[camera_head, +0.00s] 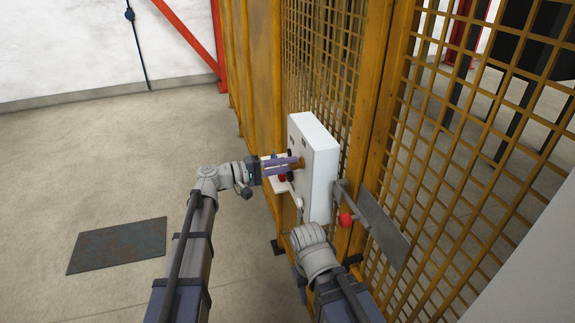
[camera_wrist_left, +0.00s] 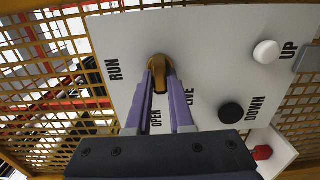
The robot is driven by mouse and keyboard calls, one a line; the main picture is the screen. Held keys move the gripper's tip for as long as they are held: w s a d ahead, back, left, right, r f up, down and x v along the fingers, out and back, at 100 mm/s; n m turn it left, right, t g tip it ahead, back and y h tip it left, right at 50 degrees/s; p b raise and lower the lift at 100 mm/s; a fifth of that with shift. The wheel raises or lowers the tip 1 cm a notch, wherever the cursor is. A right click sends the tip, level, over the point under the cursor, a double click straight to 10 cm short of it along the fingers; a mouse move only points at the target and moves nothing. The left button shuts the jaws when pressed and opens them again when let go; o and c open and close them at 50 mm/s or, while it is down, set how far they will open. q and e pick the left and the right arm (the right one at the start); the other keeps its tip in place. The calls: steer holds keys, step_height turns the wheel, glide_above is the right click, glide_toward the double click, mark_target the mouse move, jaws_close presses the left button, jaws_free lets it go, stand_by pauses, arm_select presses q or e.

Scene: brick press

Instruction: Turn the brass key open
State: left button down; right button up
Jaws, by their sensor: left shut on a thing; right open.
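The brass key (camera_wrist_left: 158,66) sits in the white control panel (camera_wrist_left: 205,50). In the left wrist view it is between the tips of my left gripper (camera_wrist_left: 163,82), whose purple fingers are shut on it. The lettering RUN is up left of the key and OPEN is below it, partly beside the fingers. In the head view my left gripper (camera_head: 297,163) reaches the face of the white box (camera_head: 320,165) from the left; the key is mostly covered there. My right arm ends in a grey wrist near the box's lower edge; its gripper fingers are hidden.
The panel also bears a black DOWN button (camera_wrist_left: 231,113) and a white UP button (camera_wrist_left: 266,52). A red button (camera_wrist_left: 263,153) is on a smaller box beside it. Yellow mesh fencing (camera_head: 460,150) stands behind. A red-knobbed lever (camera_head: 345,219) is right of the box.

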arm_select(q)
steer(key=c, duration=0.8)
jaws_free()
steer(key=shift+a, duration=0.1)
steer(key=v, duration=0.7)
steer(key=shift+a, duration=0.3)
steer(key=shift+s, duration=0.1)
